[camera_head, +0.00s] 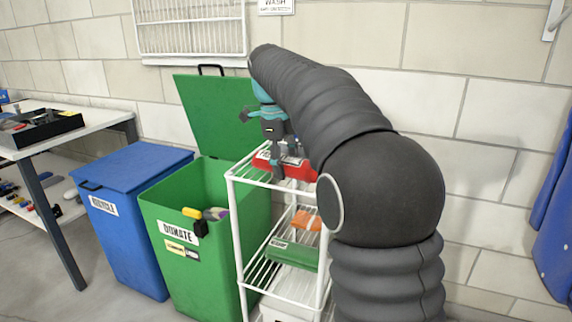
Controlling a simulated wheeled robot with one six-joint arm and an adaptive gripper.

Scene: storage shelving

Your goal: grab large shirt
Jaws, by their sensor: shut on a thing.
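The label's lettering is partly hidden and too small to read. My gripper (277,165) reaches down from above and is shut on the red shirt, its fingers in front of the label. The shirt is at shelf height; I cannot tell whether it still touches the wires.
The wire rack (240,235) stands right of an open green DONATE bin (168,210) with its lid up against the wall. A closed blue RECYCLE bin (130,235) and a table (85,132) with a black tray are at the left. My arm hides the rack's right side.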

